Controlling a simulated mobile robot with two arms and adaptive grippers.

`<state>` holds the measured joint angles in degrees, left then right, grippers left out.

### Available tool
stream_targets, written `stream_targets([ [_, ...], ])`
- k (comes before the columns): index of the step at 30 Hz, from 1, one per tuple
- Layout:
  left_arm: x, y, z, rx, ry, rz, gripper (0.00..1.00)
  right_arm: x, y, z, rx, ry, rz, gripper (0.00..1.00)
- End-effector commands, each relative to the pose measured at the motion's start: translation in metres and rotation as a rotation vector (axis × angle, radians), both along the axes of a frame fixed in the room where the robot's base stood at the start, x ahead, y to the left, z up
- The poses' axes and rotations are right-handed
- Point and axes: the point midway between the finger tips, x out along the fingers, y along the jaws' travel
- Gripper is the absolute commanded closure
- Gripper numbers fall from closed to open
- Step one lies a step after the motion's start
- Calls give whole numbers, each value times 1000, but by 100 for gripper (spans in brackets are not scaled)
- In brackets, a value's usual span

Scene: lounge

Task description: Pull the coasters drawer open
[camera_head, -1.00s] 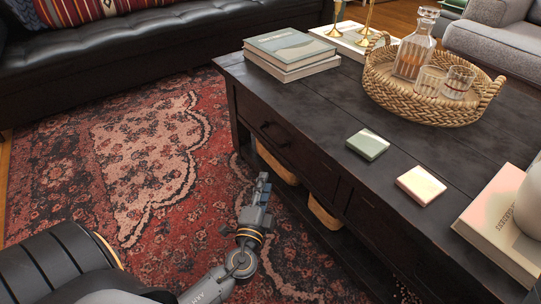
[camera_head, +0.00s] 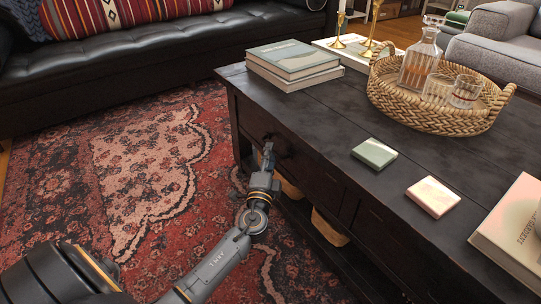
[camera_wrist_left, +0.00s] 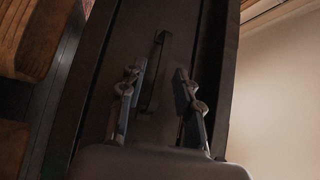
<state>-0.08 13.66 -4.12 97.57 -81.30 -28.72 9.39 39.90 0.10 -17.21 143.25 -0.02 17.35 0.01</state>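The dark wooden coffee table (camera_head: 330,115) has a drawer (camera_head: 312,168) in its long side, facing the rug. The drawer looks closed in the head view. Its dark handle (camera_head: 282,146) is partly hidden by my left gripper (camera_head: 267,157). In the left wrist view the handle (camera_wrist_left: 154,80) lies between the two fingers of my left gripper (camera_wrist_left: 159,72), with a gap visible on both sides, so the fingers are open around or just before it. Whether they touch it cannot be told. My right gripper is not in view.
A green coaster (camera_head: 374,153) and a pinkish coaster (camera_head: 433,196) lie on the tabletop. Books (camera_head: 294,62) and a woven tray (camera_head: 430,115) with glassware stand behind. Baskets (camera_head: 329,229) sit on the lower shelf. The patterned rug (camera_head: 150,180) beside the table is clear.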

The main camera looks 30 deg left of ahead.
Motion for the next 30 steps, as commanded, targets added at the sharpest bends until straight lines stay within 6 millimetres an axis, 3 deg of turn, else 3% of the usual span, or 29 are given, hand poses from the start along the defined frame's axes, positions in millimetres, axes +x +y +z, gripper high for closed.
stream_targets([
  [12, 9, 4, 2, 1, 0, -1, 67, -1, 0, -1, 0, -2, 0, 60],
  [18, 9, 4, 2, 1, 0, -1, 100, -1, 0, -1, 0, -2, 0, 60],
  [30, 7, 4, 1, 1, 1, -1, 100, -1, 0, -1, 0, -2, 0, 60],
])
